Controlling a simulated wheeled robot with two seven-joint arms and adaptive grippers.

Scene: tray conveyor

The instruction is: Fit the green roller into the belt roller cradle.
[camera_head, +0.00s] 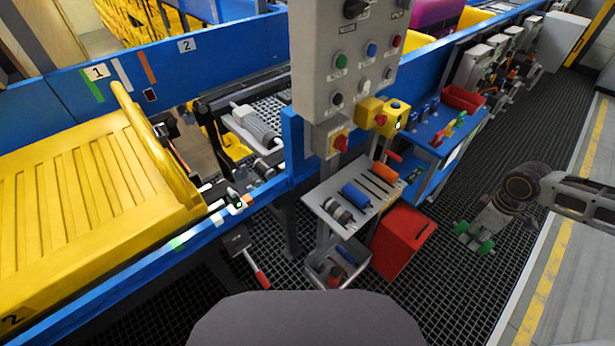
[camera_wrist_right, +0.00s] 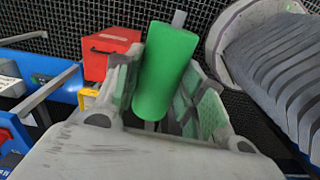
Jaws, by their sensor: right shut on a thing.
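The green roller (camera_wrist_right: 165,72) stands between the fingers of my right gripper (camera_wrist_right: 165,95) in the right wrist view, with a grey shaft end above it. In the head view my right gripper (camera_head: 475,237) is at the right, over the dark grid floor, well away from the conveyor. Green parts show at its tip, but I cannot tell roller from finger pads there. The conveyor gap with black rails and a grey roller (camera_head: 255,130) is at left centre. I cannot clearly pick out the cradle within it. My left gripper is not in view.
A grey control box (camera_head: 345,60) stands between the gap and my right arm. Below it a small rack (camera_head: 322,196) holds blue, orange and dark rollers, beside a red box (camera_head: 402,240). A yellow tray (camera_head: 75,195) lies on the conveyor at left.

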